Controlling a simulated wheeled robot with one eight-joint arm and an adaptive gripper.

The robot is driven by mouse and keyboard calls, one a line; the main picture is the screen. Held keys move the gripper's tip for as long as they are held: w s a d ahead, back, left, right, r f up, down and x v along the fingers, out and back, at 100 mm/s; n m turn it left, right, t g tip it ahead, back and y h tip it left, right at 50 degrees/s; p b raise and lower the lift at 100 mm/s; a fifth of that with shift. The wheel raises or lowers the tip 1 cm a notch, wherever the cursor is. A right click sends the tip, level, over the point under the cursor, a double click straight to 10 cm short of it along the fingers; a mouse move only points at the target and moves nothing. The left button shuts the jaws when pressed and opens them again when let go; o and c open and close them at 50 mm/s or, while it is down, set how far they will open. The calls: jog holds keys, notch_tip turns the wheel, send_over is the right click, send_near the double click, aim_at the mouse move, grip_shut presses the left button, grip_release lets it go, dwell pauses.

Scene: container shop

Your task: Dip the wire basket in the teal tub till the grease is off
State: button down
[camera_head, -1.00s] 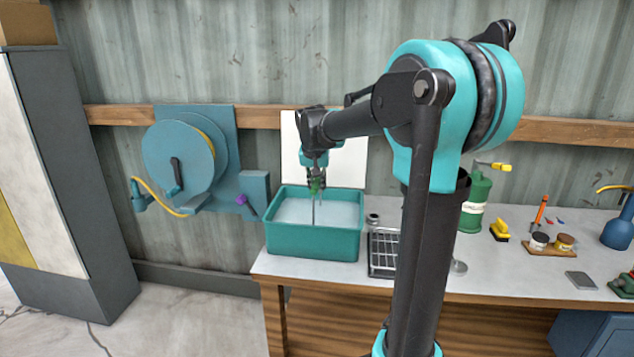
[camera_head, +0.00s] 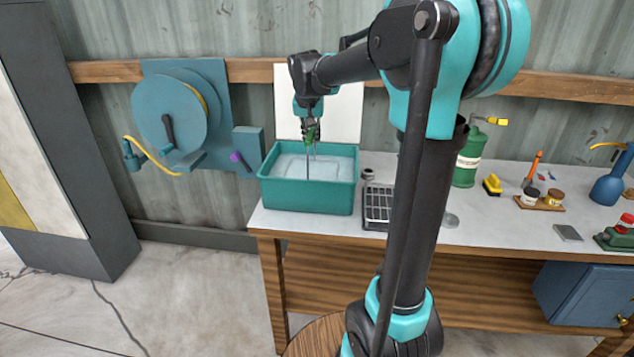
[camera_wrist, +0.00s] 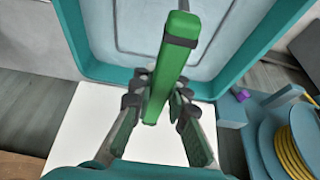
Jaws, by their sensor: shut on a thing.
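The teal tub (camera_head: 308,196) stands at the left end of the bench, holding pale liquid. My gripper (camera_head: 311,140) is above it, shut on the green handle (camera_wrist: 173,65) of the wire basket. In the head view, thin wire uprights (camera_head: 308,165) run from the handle down into the tub. The basket's body cannot be made out; it seems to be down in the liquid. Any grease on it cannot be seen. In the wrist view, the handle lies between my fingers, with the tub (camera_wrist: 90,65) beyond.
A dark wire rack (camera_head: 378,208) sits right of the tub, with a small round jar (camera_head: 367,174) behind it. A green bottle (camera_head: 468,158), yellow brush (camera_head: 491,184) and jars stand further right. A hose reel (camera_head: 175,115) hangs on the wall at left.

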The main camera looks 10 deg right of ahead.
jog(key=shift+f, duration=0.15)
jog(key=shift+f, duration=0.45)
jog(key=shift+r, duration=0.1)
dwell(0.4)
jog(key=shift+r, duration=0.5)
notch_tip(320, 180, up, 14)
jog(key=shift+f, duration=0.2)
dwell(0.8)
jog(key=shift+r, duration=0.1)
dwell(0.7)
